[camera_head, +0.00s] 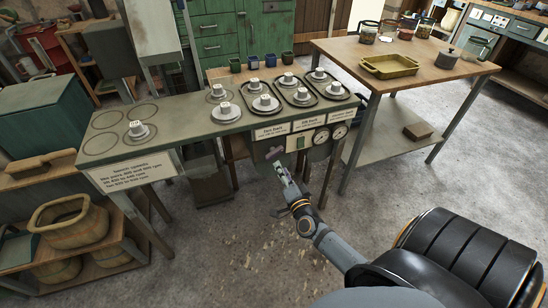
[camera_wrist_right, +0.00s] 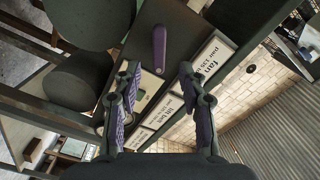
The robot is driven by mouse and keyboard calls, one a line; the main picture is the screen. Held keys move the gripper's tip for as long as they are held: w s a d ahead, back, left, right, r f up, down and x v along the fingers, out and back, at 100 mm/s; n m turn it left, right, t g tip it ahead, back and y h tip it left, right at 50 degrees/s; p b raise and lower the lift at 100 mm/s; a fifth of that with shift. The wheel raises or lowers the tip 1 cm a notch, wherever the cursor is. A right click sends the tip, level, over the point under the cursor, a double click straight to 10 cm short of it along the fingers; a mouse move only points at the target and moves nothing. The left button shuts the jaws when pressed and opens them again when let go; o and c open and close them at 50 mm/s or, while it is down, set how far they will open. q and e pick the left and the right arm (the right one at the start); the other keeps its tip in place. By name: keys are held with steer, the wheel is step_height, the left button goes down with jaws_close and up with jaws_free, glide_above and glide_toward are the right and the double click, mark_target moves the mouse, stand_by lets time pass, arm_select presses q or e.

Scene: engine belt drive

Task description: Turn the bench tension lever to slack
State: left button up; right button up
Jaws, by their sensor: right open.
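The tension lever (camera_head: 274,153) is a short purple bar on the dark front panel of the bench, at the panel's left end in the head view. In the right wrist view the purple lever (camera_wrist_right: 159,48) stands out ahead of the fingers, roughly centred between them and beyond their tips. My right gripper (camera_head: 281,170) is just below and in front of the lever in the head view. In the wrist view the right gripper (camera_wrist_right: 160,80) is open, with nothing between its fingers. My left gripper is not in view.
The green bench (camera_head: 185,130) carries several grey pulleys on trays and marked circles. A wooden table (camera_head: 425,75) stands to the right. The floor in front is clear.

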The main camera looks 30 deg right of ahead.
mark_target(275, 156)
steer(key=b+x, duration=0.1)
steer(key=x, duration=0.7)
steer(key=shift+f, duration=0.1)
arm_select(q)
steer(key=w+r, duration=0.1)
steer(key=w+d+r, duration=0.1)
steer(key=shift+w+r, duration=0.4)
arm_select(e)
steer(key=shift+w+d, duration=0.1)
steer(key=shift+w, duration=0.25)
jaws_close()
